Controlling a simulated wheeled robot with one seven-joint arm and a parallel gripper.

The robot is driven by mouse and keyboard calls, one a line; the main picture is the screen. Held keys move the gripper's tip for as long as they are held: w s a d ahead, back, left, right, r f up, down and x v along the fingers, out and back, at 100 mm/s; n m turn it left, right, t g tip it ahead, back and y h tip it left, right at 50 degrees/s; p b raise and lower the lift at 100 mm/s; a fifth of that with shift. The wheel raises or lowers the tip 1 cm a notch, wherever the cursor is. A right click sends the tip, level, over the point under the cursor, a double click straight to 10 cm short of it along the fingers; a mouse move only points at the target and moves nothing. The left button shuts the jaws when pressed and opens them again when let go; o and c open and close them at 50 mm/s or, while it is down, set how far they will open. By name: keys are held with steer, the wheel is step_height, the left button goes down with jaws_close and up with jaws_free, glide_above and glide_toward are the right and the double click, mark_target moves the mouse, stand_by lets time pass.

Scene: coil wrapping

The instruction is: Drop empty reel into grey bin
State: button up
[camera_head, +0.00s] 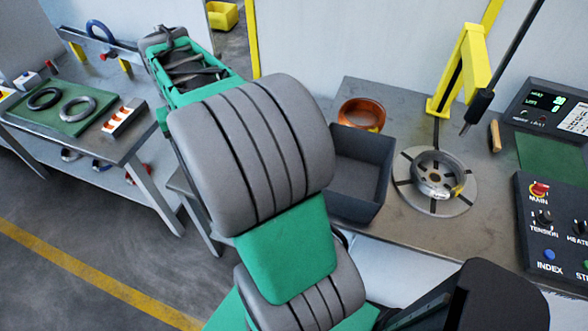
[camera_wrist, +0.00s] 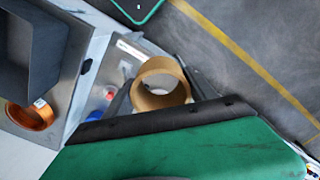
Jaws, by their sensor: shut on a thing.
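The empty reel (camera_wrist: 148,99) is a tan, hollow ring in the wrist view. My gripper (camera_wrist: 157,90) is shut on it, with a dark finger on either side. The grey bin (camera_head: 352,205) stands on the bench in the head view, left of the round turntable, and looks empty inside. The bin also shows at the upper left of the wrist view (camera_wrist: 68,60), apart from the reel. In the head view my arm hides the gripper and the reel.
An orange copper coil (camera_head: 362,108) lies behind the bin. A turntable (camera_head: 436,185) holds a wrapped ring, beside a yellow post (camera_head: 462,75). A control panel (camera_head: 550,225) is at the right. A side table (camera_head: 85,130) with rings stands left, with open floor before it.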

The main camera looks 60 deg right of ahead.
steer(key=s+d+r+m, duration=0.2)
steer(key=s+d+m, duration=0.7)
steer(key=s+d, duration=0.75)
steer(key=s+d+m, duration=0.3)
steer(key=s+d, duration=0.1)
steer(key=s, duration=0.4)
steer(key=s+d+m, duration=0.3)
steer(key=s+d, duration=0.1)
steer(key=s, duration=0.3)
step_height(320, 180, down, 5)
steer(key=b, duration=0.4)
steer(key=shift+s+a, duration=0.15)
steer(key=o, duration=1.6)
step_height(320, 180, up, 8)
steer(key=shift+f+b, duration=0.15)
steer(key=shift+b, duration=0.45)
